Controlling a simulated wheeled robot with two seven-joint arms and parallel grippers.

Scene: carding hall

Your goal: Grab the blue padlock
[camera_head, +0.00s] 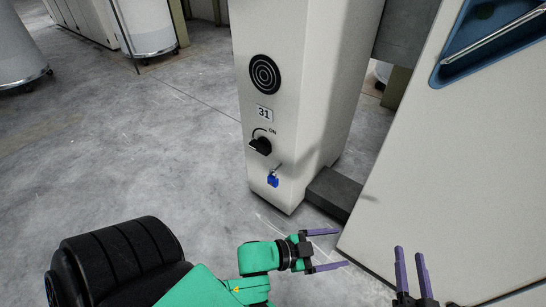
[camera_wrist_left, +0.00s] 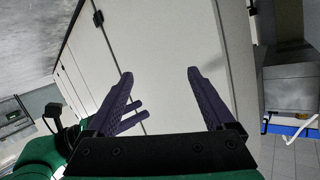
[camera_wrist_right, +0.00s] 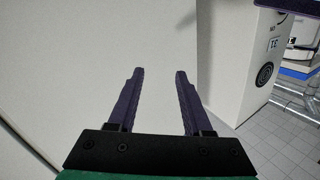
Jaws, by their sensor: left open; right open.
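The blue padlock (camera_head: 272,181) hangs from a small metal hasp low on the front of the pale machine column (camera_head: 290,120), below a black rotary switch (camera_head: 260,145). My left gripper (camera_head: 331,249) is open and empty, below and to the right of the padlock in the head view, apart from it. Its purple fingers also show in the left wrist view (camera_wrist_left: 158,78). My right gripper (camera_head: 409,252) is open and empty, further right, in front of the large pale panel. It also shows in the right wrist view (camera_wrist_right: 158,75). The padlock is not visible in either wrist view.
A large pale cabinet (camera_head: 450,170) with a blue recessed handle (camera_head: 490,45) stands at the right. A dark block (camera_head: 334,193) lies between it and the column. White cylindrical cans (camera_head: 146,25) stand at the back left. The grey floor (camera_head: 130,150) left of the column is clear.

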